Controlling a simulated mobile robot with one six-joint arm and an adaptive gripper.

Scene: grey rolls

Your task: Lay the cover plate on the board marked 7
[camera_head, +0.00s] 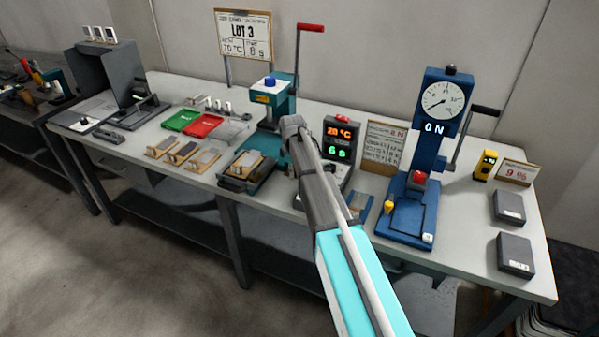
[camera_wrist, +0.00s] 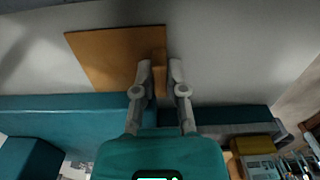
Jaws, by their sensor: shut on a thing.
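My gripper (camera_wrist: 160,76) shows in the wrist view, its two grey fingers shut on the upright ridge of a flat orange-brown plate, the cover plate (camera_wrist: 112,55). The plate extends to the left of the fingers, over a pale grey surface. In the head view my arm crosses the middle of the bench, and I cannot make out the fingers or the held plate. Small wood-edged boards lie in a row: a left one (camera_head: 163,148), a middle one (camera_head: 181,153) and a right one (camera_head: 203,161). Another board (camera_head: 247,163) lies on the teal press's dark base. No number 7 is readable.
The teal press (camera_head: 270,100) stands behind my arm, with a red-handled lever. A blue dial press (camera_head: 420,150) and a red-and-green display (camera_head: 341,140) stand to the right. Green (camera_head: 183,120) and red (camera_head: 203,126) trays lie behind the boards. The bench's front left is fairly clear.

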